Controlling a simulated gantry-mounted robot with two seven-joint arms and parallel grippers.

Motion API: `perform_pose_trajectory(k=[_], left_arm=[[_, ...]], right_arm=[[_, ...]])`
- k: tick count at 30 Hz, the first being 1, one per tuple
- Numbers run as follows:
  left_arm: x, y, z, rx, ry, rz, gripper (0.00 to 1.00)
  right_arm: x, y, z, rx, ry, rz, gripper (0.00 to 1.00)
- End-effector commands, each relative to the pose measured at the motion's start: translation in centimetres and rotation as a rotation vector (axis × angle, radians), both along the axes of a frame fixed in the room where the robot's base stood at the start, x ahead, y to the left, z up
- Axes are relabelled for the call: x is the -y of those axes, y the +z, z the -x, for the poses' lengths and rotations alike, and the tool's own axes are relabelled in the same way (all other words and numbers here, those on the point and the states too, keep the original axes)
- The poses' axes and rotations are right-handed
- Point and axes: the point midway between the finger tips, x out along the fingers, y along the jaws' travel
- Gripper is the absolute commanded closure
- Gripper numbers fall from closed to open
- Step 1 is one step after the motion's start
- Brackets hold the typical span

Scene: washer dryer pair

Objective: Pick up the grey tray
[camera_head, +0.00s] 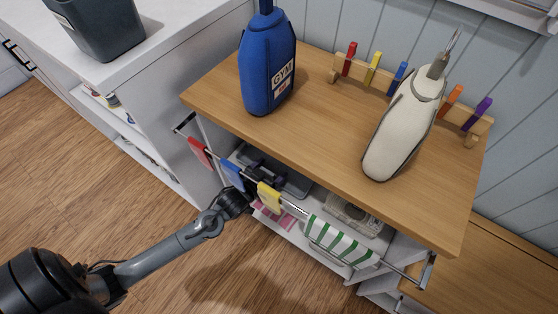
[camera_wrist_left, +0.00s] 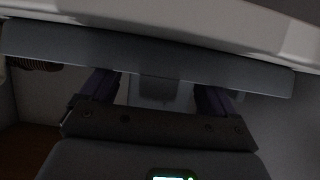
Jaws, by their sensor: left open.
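The grey tray (camera_head: 292,186) sits on a shelf under the wooden top, partly hidden by the top and the hanging cloths. My left gripper (camera_head: 246,192) is at the shelf's front, close to the tray's near left side, partly hidden by the blue cloth and the rail. In the left wrist view, a grey edge, which looks like the tray (camera_wrist_left: 150,60), spans the picture just past my left gripper (camera_wrist_left: 157,92). Its two fingers are apart, with a grey part showing between them; contact is unclear. My right gripper is not in view.
A rail holds red (camera_head: 200,152), blue (camera_head: 232,175), yellow (camera_head: 269,198) and green-striped (camera_head: 338,241) cloths before the shelf. Blue (camera_head: 268,65) and white (camera_head: 403,128) bags stand on the wooden top (camera_head: 330,130). A dark bin (camera_head: 98,28) stands on the white unit. Floor at left is clear.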

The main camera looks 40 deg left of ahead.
Motion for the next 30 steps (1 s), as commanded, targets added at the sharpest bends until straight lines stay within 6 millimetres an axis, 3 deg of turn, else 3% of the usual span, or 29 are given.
perform_pose_trajectory(k=[2, 13, 30], left_arm=[[0.0, 0.0, 0.0, 0.000, 0.000, 0.000, 0.14], [0.0, 0.0, 0.0, 0.001, 0.000, 0.000, 0.70], [0.1, 0.9, -0.1, 0.002, -0.002, 0.001, 0.71]], right_arm=[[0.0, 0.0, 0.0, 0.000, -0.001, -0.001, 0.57], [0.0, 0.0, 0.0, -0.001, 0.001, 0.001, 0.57], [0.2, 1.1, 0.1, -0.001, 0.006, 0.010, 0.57]])
